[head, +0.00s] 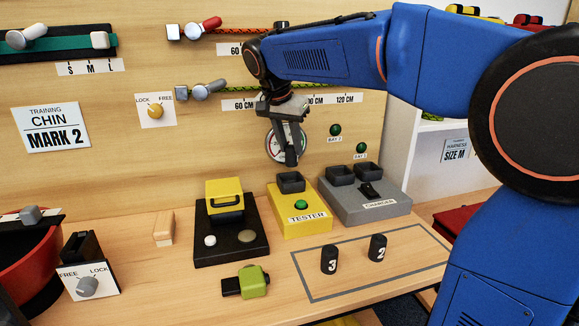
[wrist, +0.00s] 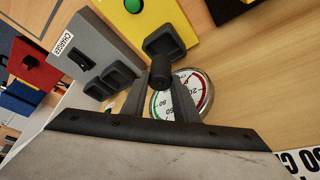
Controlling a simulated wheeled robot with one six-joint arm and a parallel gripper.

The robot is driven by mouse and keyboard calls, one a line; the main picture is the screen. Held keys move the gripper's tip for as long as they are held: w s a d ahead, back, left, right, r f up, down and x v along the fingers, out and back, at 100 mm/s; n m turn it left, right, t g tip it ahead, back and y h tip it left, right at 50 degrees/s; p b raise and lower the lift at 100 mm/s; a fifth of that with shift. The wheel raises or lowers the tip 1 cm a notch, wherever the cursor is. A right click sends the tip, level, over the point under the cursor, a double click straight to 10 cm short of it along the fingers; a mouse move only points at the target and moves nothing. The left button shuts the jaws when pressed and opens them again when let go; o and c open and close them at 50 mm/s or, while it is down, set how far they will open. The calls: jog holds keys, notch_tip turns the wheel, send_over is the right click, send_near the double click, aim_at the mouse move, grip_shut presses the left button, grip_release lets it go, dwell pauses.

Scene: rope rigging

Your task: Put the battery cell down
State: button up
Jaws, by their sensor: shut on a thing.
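My gripper (head: 290,160) points down just above the black socket (head: 291,182) at the back of the yellow tester (head: 303,219). In the wrist view its fingers are shut on a small dark battery cell (wrist: 160,72). The cell's end overlaps the near edge of the tester socket (wrist: 165,42) in that view; I cannot tell whether it touches it. In the head view the held cell is hard to make out against the dark fingers. Two black cells, marked 3 (head: 329,260) and 2 (head: 377,248), stand upright inside the grey outline on the table.
The grey charger (head: 372,208) with two sockets and a switch stands right of the tester. A black base with a yellow block (head: 225,196) stands left of it. A round gauge (head: 275,147) is on the wall behind my gripper. A green-and-black piece (head: 253,281) lies in front.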

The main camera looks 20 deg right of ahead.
aim_at(289, 166)
jog(key=shift+w+f, duration=0.1)
jog(key=shift+f, duration=1.8)
jog(key=shift+w+f, duration=0.15)
jog(key=shift+f, duration=0.65)
jog(key=shift+w+f, duration=0.1)
jog(key=shift+f, duration=0.7)
jog(key=shift+f, duration=0.15)
jog(key=o, duration=1.1)
jog(key=v, duration=1.2)
